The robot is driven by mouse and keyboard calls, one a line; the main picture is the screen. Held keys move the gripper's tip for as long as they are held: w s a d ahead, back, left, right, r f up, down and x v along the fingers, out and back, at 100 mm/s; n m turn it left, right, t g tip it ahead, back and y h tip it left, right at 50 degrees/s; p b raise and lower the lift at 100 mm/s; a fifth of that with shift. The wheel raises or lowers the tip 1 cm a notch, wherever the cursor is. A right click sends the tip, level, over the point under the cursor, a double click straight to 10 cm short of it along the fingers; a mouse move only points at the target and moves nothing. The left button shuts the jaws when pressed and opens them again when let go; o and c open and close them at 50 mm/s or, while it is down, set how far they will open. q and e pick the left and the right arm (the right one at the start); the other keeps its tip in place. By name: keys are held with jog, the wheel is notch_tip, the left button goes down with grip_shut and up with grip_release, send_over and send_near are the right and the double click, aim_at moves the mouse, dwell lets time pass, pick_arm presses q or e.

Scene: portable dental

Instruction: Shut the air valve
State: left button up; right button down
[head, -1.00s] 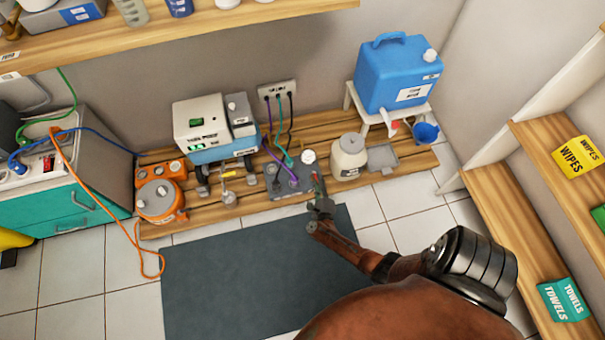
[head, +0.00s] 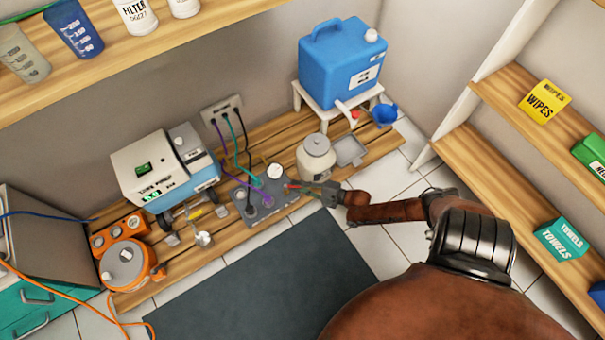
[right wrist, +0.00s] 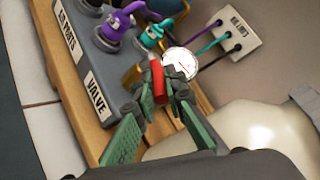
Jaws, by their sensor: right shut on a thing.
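The air manifold (head: 262,203) is a grey block on the wooden slatted platform, with purple and teal hoses plugged into it. It also shows in the right wrist view (right wrist: 92,52), with labels reading "VALVE" and, partly visible, "PORTS". The air valve's red handle (right wrist: 158,82) is beside the round white gauge (right wrist: 180,63). In the head view only a small bit of red shows at the manifold's right end. My right gripper (head: 300,187) is at that end. In the right wrist view its green-padded fingers (right wrist: 163,92) are shut on the red handle. My left gripper is not in view.
A cream jar (head: 316,158) stands close beyond my right gripper. A white and blue machine (head: 165,170) and an orange unit (head: 127,262) are to the left. A blue jug (head: 340,62) is behind. The dark mat (head: 270,285) in front is clear.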

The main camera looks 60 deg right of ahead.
jog(key=shift+w+d+f+n+g+y, duration=0.1)
jog(key=shift+d+n+g+y, duration=0.15)
jog(key=shift+n+y, duration=0.45)
jog(key=shift+w+d+f+n+g+y, duration=0.1)
jog(key=shift+d+n+g+y, duration=0.25)
jog(key=shift+y, duration=0.55)
jog(key=shift+a+r, duration=0.1)
jog(key=c, duration=2)
grip_release()
jog(key=shift+w, duration=0.1)
jog(key=v, duration=1.2)
jog(key=shift+c, duration=0.4)
